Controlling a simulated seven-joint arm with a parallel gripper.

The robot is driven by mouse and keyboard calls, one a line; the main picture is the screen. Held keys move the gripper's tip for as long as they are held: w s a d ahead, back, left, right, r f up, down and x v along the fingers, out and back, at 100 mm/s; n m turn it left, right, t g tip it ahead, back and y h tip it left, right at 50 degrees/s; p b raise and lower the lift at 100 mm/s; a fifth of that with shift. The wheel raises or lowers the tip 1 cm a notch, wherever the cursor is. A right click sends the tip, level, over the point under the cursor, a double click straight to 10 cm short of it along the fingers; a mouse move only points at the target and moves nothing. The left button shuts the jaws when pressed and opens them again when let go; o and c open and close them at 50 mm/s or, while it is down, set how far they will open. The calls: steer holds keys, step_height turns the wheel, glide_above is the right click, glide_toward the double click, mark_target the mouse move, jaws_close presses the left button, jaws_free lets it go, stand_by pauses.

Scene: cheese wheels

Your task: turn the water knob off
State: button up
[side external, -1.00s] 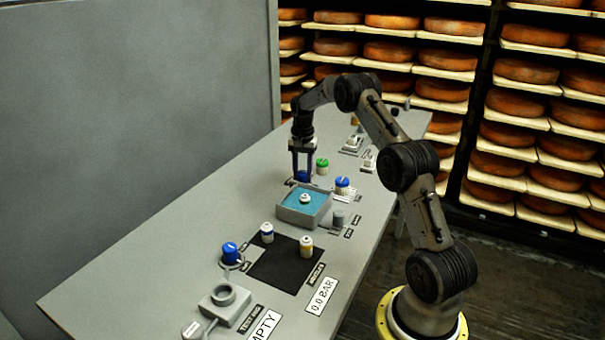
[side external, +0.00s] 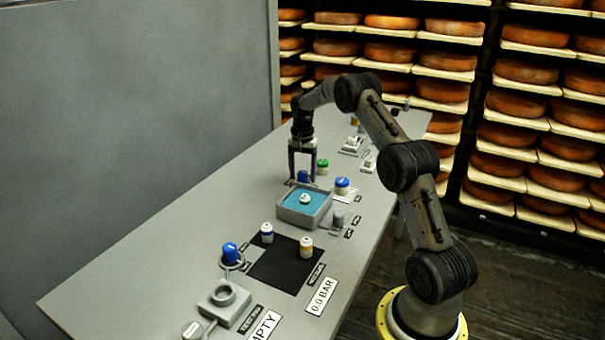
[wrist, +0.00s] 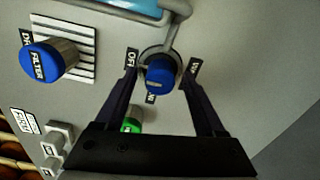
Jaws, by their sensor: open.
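The water knob is a blue dial (wrist: 161,76) at the basin's pipe in the wrist view, with an OFF label (wrist: 131,58) to its left and other labels around it. A pale mark shows on its face. In the side view the knob (side external: 303,176) is small and partly hidden. My gripper (wrist: 160,80) is open, with one finger on either side of the knob. In the side view my gripper (side external: 302,179) points down over it. I cannot tell whether either finger touches the knob.
The basin (side external: 319,218) of blue water holds a small floating white canister (side external: 305,199). A blue-capped filter (wrist: 45,62) and a green-capped canister (side external: 322,166) stand near the knob. A black mat (side external: 285,270) and several fittings lie toward the table's near end.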

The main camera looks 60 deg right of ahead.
mark_target(302, 172)
step_height(302, 172, up, 14)
stand_by(0.6)
steer(key=shift+f, duration=0.1)
